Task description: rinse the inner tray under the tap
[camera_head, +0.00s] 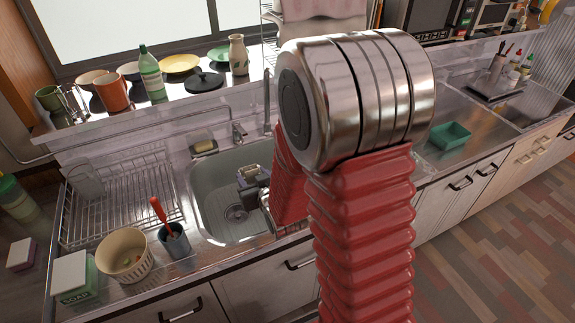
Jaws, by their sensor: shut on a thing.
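My gripper (252,180) is small in the head view, low over the left sink basin (208,178) near its right side. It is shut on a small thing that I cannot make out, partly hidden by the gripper. My red arm hides the basin's right end. The tap (238,132) stands at the back rim of the basin, behind the gripper. I see no water running. I cannot pick out the inner tray for certain. A small teal tray (448,135) sits on the steel counter to the right, apart from the gripper.
A wire dish rack (120,195) fills the counter left of the basin. Dishes and bottles line the sill behind.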

